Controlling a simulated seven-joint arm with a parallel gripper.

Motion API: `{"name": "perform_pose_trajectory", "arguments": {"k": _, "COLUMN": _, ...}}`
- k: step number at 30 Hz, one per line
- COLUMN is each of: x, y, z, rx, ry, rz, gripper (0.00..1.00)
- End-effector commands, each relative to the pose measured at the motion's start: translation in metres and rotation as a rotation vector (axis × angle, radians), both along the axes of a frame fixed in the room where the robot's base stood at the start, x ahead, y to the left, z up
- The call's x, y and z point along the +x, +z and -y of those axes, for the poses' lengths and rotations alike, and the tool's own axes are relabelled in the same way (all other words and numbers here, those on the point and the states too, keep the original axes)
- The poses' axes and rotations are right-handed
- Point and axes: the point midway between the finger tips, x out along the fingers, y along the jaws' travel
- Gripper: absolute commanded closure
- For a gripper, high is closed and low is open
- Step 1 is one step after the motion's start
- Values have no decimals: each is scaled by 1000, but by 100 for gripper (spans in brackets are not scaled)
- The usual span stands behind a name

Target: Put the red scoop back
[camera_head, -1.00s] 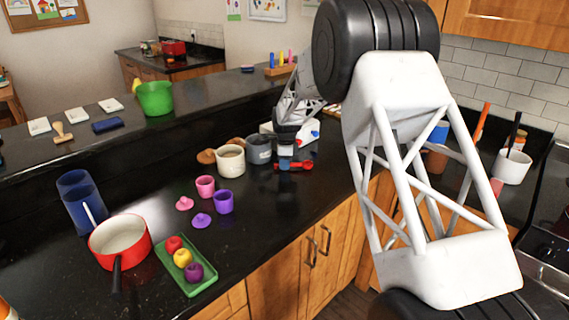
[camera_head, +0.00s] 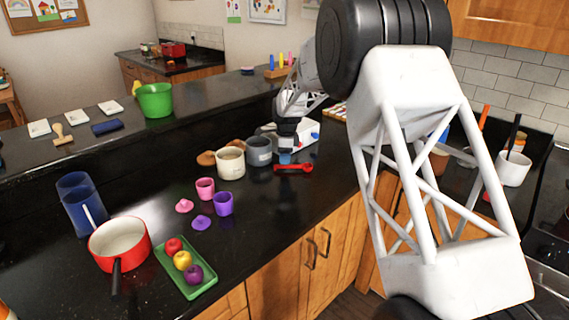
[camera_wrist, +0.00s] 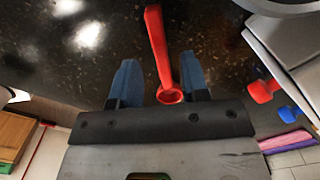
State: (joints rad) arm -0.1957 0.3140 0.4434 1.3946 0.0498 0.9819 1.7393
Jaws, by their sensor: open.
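The red scoop (camera_head: 292,168) lies on the black counter in front of the white box, near the counter's front edge. In the wrist view, its handle (camera_wrist: 158,45) points away from my gripper and its round cup lies near the gripper's base. My gripper (camera_head: 285,158) is open, with its two blue fingers on either side of the scoop (camera_wrist: 160,85) in the wrist view. No finger visibly touches the scoop. Whether the fingertips are down at the scoop's height is hard to tell.
A white box (camera_head: 298,138) with red and blue knobs stands behind the scoop. A grey mug (camera_head: 258,151) and a cream mug (camera_head: 231,163) stand to the left. Pink and purple cups (camera_head: 223,204), a green tray (camera_head: 203,281) and a red pot (camera_head: 108,248) are farther left.

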Motion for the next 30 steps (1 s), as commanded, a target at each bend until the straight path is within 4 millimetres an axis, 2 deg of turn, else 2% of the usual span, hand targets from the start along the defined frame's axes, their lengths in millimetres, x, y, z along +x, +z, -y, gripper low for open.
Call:
{"name": "perform_pose_trajectory", "arguments": {"k": 9, "x": 0, "y": 52, "z": 2, "rx": 0, "ry": 0, "rz": 2, "gripper": 58}}
{"name": "perform_pose_trajectory", "arguments": {"k": 15, "x": 0, "y": 72, "z": 3, "rx": 0, "ry": 0, "rz": 0, "gripper": 58}}
{"name": "perform_pose_trajectory", "arguments": {"k": 21, "x": 0, "y": 81, "z": 4, "rx": 0, "ry": 0, "rz": 0, "gripper": 58}}
{"name": "perform_pose_trajectory", "arguments": {"k": 30, "x": 0, "y": 81, "z": 4, "rx": 0, "ry": 0, "rz": 0, "gripper": 58}}
